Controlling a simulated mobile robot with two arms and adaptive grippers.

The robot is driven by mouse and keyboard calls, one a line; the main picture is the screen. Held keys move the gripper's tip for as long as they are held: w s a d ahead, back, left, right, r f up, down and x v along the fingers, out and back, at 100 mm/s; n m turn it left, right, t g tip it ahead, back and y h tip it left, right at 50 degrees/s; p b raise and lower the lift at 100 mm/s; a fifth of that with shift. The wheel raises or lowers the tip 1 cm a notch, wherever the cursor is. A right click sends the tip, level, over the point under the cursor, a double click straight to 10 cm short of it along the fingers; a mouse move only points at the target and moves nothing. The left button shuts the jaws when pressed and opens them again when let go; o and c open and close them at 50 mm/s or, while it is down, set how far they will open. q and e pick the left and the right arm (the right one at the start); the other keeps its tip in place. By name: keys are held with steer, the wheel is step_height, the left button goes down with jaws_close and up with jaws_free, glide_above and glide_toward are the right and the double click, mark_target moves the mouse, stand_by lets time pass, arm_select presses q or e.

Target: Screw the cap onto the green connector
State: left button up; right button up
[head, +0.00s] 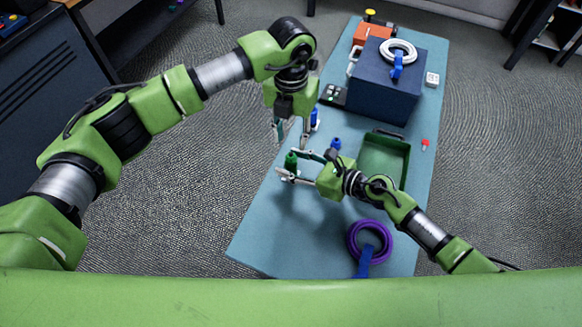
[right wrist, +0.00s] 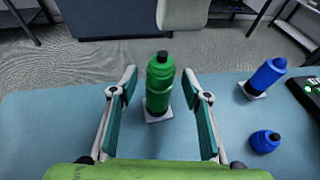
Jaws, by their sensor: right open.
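The green connector (head: 291,160) stands upright near the table's left edge. In the right wrist view the green connector (right wrist: 160,85) rises from a small white base and has a narrower top; I cannot tell whether that top is a separate cap. My right gripper (head: 287,164) is open, its fingers on either side of the connector. In its wrist view, clear gaps show between the fingers (right wrist: 160,78) and the connector, which stands around or just beyond the tips. My left gripper (head: 292,134) points down just above and beyond the connector, fingers apart, nothing visible between them.
A blue connector (right wrist: 264,76) on a white base and a shorter blue piece (right wrist: 264,141) stand to the right. A green tray (head: 407,158), a dark blue box (head: 385,100), a purple cable coil (head: 352,242) and a red button (head: 424,142) occupy the table. The front left is clear.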

steer(key=shift+w+a+f, duration=0.1)
steer(key=shift+a, duration=0.15)
jaws_close()
arm_select(q)
steer(key=o, duration=0.6)
steer(key=shift+c, duration=0.2)
steer(key=shift+r, duration=0.1)
step_height(320, 180, up, 12)
arm_select(e)
steer(key=shift+c, duration=0.3)
jaws_free()
